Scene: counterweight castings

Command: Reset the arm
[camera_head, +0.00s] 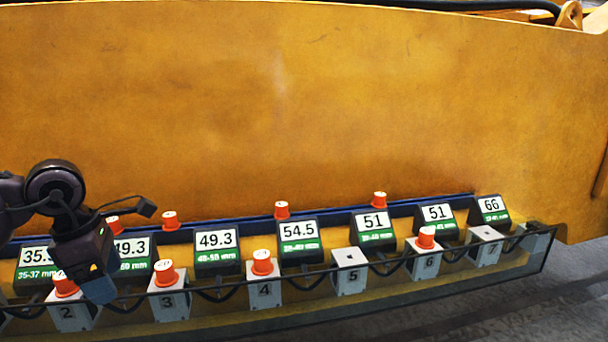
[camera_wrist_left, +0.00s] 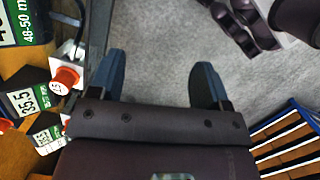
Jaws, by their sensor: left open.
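My left gripper (camera_head: 101,290) hangs at the left of the head view, in front of the row of displays and close to the block marked 2 (camera_head: 72,314). In the left wrist view its two blue fingers (camera_wrist_left: 157,85) are spread apart with only grey floor between them, so it is open and empty. My left arm comes in from the left edge and covers part of the displays behind it. My right gripper is not in view.
Numbered white blocks, some with orange caps like the one on block 4 (camera_head: 262,262), line a shelf before displays such as 54.5 (camera_head: 297,231). A large yellow casting (camera_head: 300,110) stands behind. Black cables droop between blocks. A blue-edged rack (camera_wrist_left: 285,140) shows lower right in the wrist view.

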